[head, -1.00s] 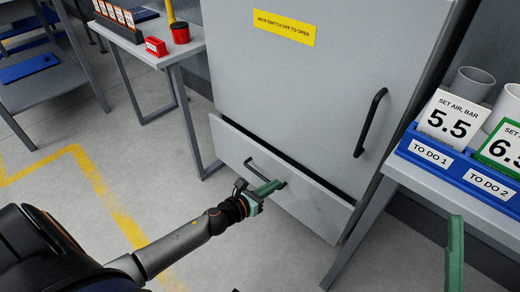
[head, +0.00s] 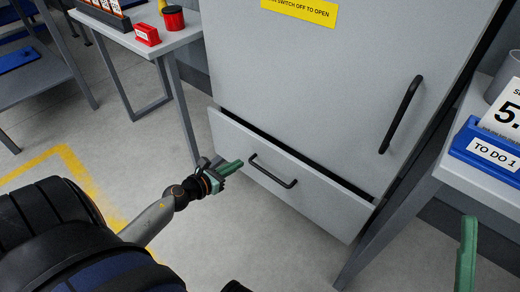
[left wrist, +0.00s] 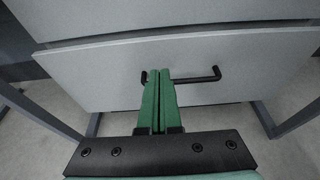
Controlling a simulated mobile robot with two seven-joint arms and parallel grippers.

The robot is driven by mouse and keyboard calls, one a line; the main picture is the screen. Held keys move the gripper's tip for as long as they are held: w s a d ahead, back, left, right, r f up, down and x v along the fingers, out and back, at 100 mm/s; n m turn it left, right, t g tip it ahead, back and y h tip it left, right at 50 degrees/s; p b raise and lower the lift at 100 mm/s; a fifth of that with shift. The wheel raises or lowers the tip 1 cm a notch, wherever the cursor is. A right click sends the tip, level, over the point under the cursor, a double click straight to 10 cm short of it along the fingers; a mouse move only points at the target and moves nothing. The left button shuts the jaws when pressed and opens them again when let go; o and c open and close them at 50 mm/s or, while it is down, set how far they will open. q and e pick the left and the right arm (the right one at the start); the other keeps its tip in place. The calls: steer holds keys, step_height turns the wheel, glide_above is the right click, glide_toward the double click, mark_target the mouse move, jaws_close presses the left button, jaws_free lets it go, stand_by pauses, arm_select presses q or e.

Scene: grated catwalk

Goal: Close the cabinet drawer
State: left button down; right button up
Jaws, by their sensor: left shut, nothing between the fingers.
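The grey cabinet drawer (head: 318,204) at the cabinet's bottom is partly open, with a dark gap along its top edge. It has a black bar handle (head: 272,172). My left gripper (head: 238,163) is shut and empty, its green fingertips just left of the handle in the head view. In the left wrist view the shut fingertips (left wrist: 158,74) point at the drawer front (left wrist: 105,75) and cover part of the handle (left wrist: 205,77). I cannot tell whether they touch. One green finger of my right gripper (head: 466,250) shows at the lower right, the rest cut off.
The tall grey cabinet (head: 310,80) has a vertical black handle (head: 401,114). A grey table (head: 160,42) with red containers stands at left. Another table (head: 450,175) with a blue labelled tray (head: 485,150) stands close on the right. The floor before the drawer is clear.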

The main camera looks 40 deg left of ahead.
arm_select(q)
steer(key=b, duration=0.2)
glide_toward(266, 146)
steer(key=x, duration=0.5)
steer(key=shift+f, duration=0.25)
steer(key=shift+w, duration=0.7)
arm_select(e)
step_height(266, 146, down, 2)
steer(key=shift+w+a+f, duration=0.1)
steer(key=shift+a+f, duration=0.05)
arm_select(q)
steer(key=shift+d, duration=0.1)
